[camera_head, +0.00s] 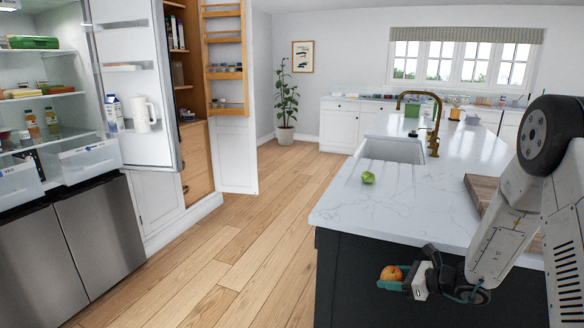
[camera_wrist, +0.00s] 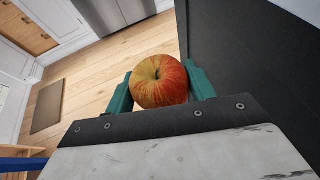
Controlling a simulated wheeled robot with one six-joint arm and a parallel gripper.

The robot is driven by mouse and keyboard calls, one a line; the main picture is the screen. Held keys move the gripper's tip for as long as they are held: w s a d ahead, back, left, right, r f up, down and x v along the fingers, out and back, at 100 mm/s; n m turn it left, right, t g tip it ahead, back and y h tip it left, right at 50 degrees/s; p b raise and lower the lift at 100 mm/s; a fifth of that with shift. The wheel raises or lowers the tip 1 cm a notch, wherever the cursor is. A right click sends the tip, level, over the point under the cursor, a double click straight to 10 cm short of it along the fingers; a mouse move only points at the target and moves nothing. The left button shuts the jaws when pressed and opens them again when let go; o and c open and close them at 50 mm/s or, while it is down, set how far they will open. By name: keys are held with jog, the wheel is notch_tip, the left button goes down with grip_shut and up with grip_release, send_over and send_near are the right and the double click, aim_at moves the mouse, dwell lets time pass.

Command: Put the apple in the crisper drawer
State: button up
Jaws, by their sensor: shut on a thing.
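The red and yellow apple (camera_head: 391,273) is held by my gripper (camera_head: 390,279) beside the dark side of the island, below the countertop. In the wrist view the apple (camera_wrist: 160,81) sits between the two teal fingers of my gripper (camera_wrist: 160,85), which are shut on it. The open fridge is at the left of the head view. Two clear-fronted crisper drawers show low in it, the right one (camera_head: 90,160) and the left one (camera_head: 18,182). Both look at least partly pulled out; how far I cannot tell.
The open fridge door (camera_head: 140,85) holds a carton and a white jug. A tall cupboard with an open door (camera_head: 225,70) stands beside it. The marble-topped island (camera_head: 350,205) bears a green fruit (camera_head: 368,177). Bare wood floor (camera_head: 235,235) lies between fridge and island.

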jog(key=shift+s+a+f, duration=0.1)
jog(key=shift+a+f, duration=0.3)
jog(key=shift+a, duration=0.2)
jog(key=shift+a+f, duration=0.1)
jog(key=shift+f, duration=0.1)
jog(key=shift+w+d+r+m+t+h, duration=0.15)
jog(key=shift+w+d+m+t+h, duration=0.6)
jog(key=shift+m+t, duration=0.2)
jog(key=r+m+h, duration=0.1)
jog(key=w+r+m+t+h, duration=0.1)
jog(key=d+r+m+t+h, duration=0.1)
jog(key=r, duration=0.1)
jog(key=shift+w, duration=0.15)
jog(key=shift+m+t+h, duration=0.45)
jog(key=shift+m+h, duration=0.5)
notch_tip(320, 180, up, 5)
jog(key=shift+a+f, duration=0.15)
jog(key=shift+f, duration=0.05)
jog(key=a+r, duration=0.1)
jog(key=r, duration=0.2)
jog(key=a+r, duration=0.1)
jog(key=r, duration=0.1)
jog(key=shift+a, duration=0.3)
